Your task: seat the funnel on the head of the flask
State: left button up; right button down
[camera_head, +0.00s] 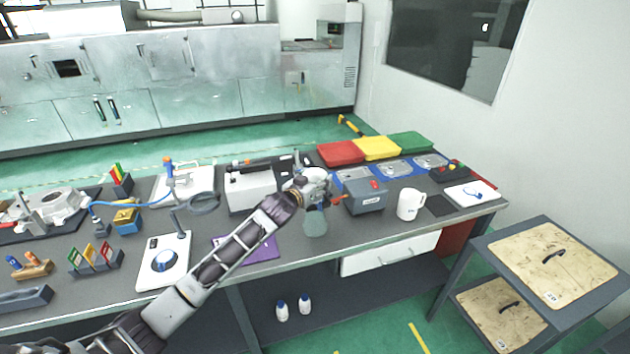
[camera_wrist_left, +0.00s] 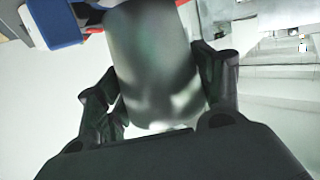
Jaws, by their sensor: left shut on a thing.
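My left gripper (camera_head: 318,184) is over the front middle of the bench, with the arm reaching in from lower left. In the left wrist view the gripper (camera_wrist_left: 160,95) is shut on a smooth, shiny grey-green rounded body (camera_wrist_left: 155,60), which I take to be the funnel. A pale, translucent body, wider at its foot, shows just below the gripper in the head view; I take it to be the flask (camera_head: 315,224). The gripper hides where the two come together, so I cannot tell whether they touch. My right gripper is not in view.
A grey box (camera_head: 367,198) and a white mug (camera_head: 410,204) stand just right of the gripper. Red (camera_head: 340,153), yellow and green bins are behind. A purple mat (camera_head: 262,250) and a white stirrer-like plate (camera_head: 164,262) lie to the left.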

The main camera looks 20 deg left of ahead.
pick_arm(q)
jog(key=shift+f, duration=0.55)
jog(key=o, duration=1.1)
jog(key=shift+o, duration=0.2)
jog(key=shift+s, duration=0.15)
jog(key=v, duration=1.1)
jog(key=shift+s+r, duration=0.15)
jog(key=shift+s, duration=0.2)
dwell(0.5)
